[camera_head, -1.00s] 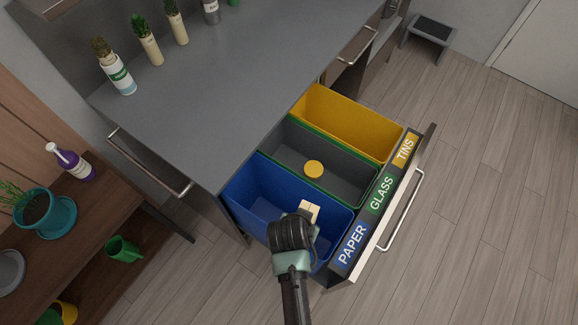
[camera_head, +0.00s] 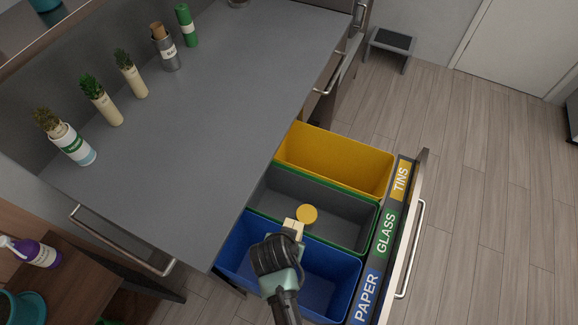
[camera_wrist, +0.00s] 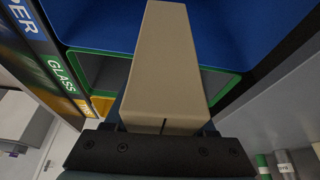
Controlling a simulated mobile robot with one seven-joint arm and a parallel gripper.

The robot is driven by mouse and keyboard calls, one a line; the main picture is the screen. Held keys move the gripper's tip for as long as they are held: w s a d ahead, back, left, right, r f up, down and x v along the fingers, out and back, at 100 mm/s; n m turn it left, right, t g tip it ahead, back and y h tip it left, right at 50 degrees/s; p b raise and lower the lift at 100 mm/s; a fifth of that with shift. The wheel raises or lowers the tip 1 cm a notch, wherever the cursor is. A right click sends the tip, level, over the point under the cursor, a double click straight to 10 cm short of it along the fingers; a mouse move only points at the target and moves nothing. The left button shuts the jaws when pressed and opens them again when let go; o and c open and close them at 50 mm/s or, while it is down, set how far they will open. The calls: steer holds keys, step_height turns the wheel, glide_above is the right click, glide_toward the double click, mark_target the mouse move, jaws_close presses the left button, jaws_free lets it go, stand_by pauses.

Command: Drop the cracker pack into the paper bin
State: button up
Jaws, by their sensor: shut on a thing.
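My gripper (camera_head: 288,237) is shut on a beige box-shaped pack, which I take as the cracker pack (camera_head: 293,226). The pack fills the middle of the wrist view (camera_wrist: 165,65), with its near end between the jaws. The blue paper bin (camera_head: 318,287) is in the open drawer, at the end marked PAPER. In the head view, my gripper covers part of this bin, and the pack shows near its edge with the glass bin. In the wrist view, blue bin wall (camera_wrist: 230,25) lies behind the pack. The height of the pack above the bins is hard to tell.
The grey, green-rimmed glass bin (camera_head: 345,216) holds a round yellow thing (camera_head: 307,214). The yellow tins bin (camera_head: 340,160) is beyond. The drawer front has a bar handle (camera_head: 410,250). A grey counter (camera_head: 190,120) with several pots and canisters lies left of the drawer.

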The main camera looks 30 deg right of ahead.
step_height(320, 180, down, 3)
steer(key=shift+w+b, duration=0.1)
steer(key=shift+b, duration=0.8)
steer(key=shift+r, duration=0.1)
steer(key=o, duration=1.4)
steer(key=shift+r, duration=0.15)
steer(key=v, duration=1.2)
steer(key=shift+a+r, duration=0.1)
steer(key=shift+r, duration=0.25)
